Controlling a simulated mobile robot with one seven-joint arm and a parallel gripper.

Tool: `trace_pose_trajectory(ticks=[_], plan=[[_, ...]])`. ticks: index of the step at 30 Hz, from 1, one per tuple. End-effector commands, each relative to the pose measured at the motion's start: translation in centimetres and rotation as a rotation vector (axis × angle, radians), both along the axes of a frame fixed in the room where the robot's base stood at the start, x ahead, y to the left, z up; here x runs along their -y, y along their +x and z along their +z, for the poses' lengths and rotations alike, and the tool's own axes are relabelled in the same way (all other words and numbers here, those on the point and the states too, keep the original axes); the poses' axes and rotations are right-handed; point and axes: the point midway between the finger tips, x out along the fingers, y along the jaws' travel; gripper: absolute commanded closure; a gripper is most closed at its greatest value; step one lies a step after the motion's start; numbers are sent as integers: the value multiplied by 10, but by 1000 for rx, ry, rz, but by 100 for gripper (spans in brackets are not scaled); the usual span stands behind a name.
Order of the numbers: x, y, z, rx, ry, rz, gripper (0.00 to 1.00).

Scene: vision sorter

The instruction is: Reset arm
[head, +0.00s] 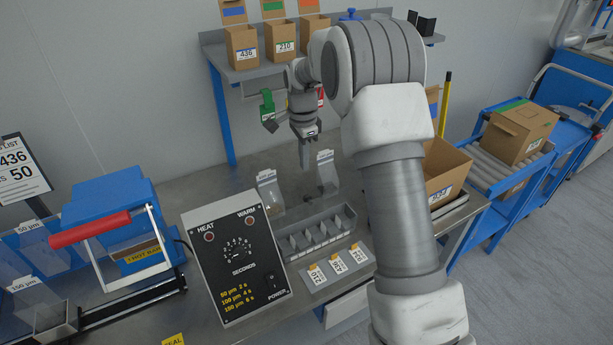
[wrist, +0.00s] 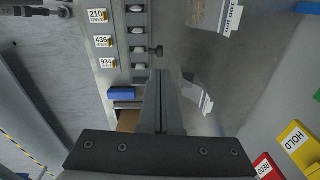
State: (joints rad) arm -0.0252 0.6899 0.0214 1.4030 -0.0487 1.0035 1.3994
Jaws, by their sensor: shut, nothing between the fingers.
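My gripper (head: 304,165) hangs over the back part of the metal workbench (head: 188,192), pointing down, with its fingers shut and empty. In the wrist view the closed fingers (wrist: 161,78) stand in the middle, with bench surface beyond them. My own arm covers the right middle of the head view and hides part of the bench. The gripper is behind the grey compartment rack (head: 345,215) and touches nothing that I can see. Clear bags (head: 327,172) stand near it, one to each side in the head view.
A control box (head: 236,262) and a blue heat sealer with a red handle (head: 90,229) stand at left. Numbered cards (head: 334,265) lie in front of the rack. Cartons (head: 241,46) sit on the back shelf. An open carton (head: 445,172) and a roller cart (head: 485,155) are at right.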

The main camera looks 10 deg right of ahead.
Motion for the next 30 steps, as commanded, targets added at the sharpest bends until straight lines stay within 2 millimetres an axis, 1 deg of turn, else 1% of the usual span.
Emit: trace_pose_trajectory(ticks=[1,3,8,10,11,14,17,21,23,27,30], plan=[[-1,1,6,1,-1,0,100],[-1,2,11,1,-1,0,100],[-1,2,16,0,-1,2,100],[-1,0,21,6,-1,13,100],[-1,-2,25,10,-1,24,100],[0,-14,47,31,-4,82,100],[2,-33,76,60,-10,172,100],[5,-68,114,103,-26,315,100],[6,-83,128,122,-35,374,100],[9,-122,155,163,-60,513,100],[10,-151,171,191,-81,611,100]])
